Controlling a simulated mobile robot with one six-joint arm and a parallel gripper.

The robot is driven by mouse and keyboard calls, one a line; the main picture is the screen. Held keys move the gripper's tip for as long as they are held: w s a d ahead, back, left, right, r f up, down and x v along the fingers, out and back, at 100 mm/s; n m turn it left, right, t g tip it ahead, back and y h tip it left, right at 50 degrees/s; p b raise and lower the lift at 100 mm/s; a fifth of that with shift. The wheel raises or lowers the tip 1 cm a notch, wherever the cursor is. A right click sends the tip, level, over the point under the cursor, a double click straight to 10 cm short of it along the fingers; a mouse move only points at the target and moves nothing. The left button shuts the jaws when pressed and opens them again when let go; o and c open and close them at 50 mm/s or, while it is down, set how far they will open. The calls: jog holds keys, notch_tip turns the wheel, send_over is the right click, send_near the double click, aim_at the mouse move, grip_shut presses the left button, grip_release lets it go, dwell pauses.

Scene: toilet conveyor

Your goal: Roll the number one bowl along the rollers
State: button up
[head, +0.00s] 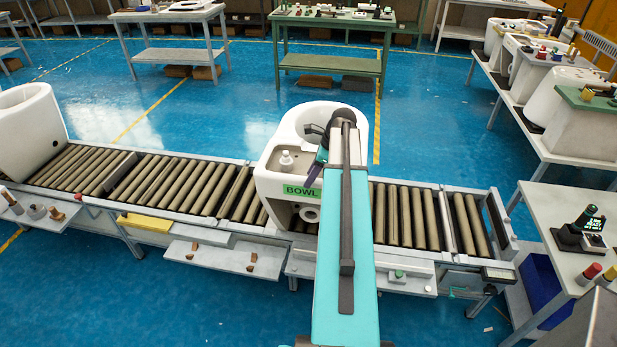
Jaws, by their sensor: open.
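A white toilet bowl (274,158) with a green label (297,190) reading "BOWL" stands upright on the conveyor rollers (190,185), right of the middle. My arm crosses in front of it, so any number on the label is hidden. My gripper (314,172), dark and purple, is open at the bowl's front upper part, just above the label. The arm partly hides it, and I cannot tell whether it touches the bowl. A second white bowl (28,130) stands on the rollers at the far left; no label shows on it.
Rollers are bare between the two bowls and right of the labelled bowl, up to an end stop (498,218). A small white bottle (286,160) stands on the labelled bowl. Shelves with small parts line the conveyor's near side. A side table (545,200) stands at right.

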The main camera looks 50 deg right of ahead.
jog(key=shift+w+a+f, duration=0.2)
jog(key=shift+f, duration=0.45)
jog(key=shift+c, duration=0.4)
grip_shut()
jog(key=shift+a+f, duration=0.1)
jog(key=shift+a, duration=0.05)
